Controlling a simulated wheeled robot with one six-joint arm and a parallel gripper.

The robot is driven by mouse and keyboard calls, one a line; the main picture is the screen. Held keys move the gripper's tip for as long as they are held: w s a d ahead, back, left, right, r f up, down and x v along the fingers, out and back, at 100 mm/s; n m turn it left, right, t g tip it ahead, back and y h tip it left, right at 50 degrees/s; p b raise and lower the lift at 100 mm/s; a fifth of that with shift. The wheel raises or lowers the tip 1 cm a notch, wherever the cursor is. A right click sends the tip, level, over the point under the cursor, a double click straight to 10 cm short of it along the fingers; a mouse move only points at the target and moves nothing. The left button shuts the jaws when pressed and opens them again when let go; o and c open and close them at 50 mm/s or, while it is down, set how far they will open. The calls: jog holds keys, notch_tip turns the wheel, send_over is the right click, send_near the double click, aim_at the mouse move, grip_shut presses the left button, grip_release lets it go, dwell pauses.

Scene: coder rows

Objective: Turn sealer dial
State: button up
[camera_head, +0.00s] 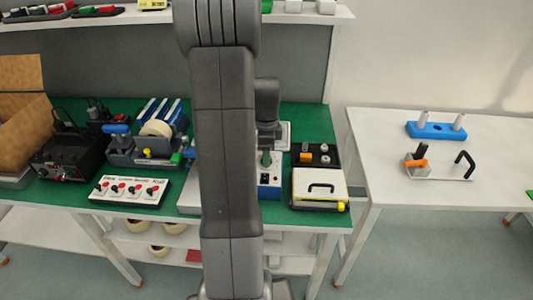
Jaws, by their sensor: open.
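A white and blue box (270,191), which looks like the sealer's control end, stands near the front edge of the green bench, just right of my arm. Small dark marks show on its front, but I cannot make out the dial. A pale part of what may be the same device (189,202) shows left of my arm; the middle is hidden behind the arm. My gripper (266,158) points down just above the box, partly hidden by my arm. It is open, and no object shows in it. I cannot tell whether it touches the box.
A white switch panel (130,190) lies left on the green bench (305,113), with a tape dispenser (150,147) behind it. A cream case with a black handle (319,187) stands close on the right. A white table (400,125) farther right is partly clear.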

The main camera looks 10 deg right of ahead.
jog(key=shift+f, duration=0.15)
jog(key=c, duration=1)
jog(key=shift+o, duration=0.2)
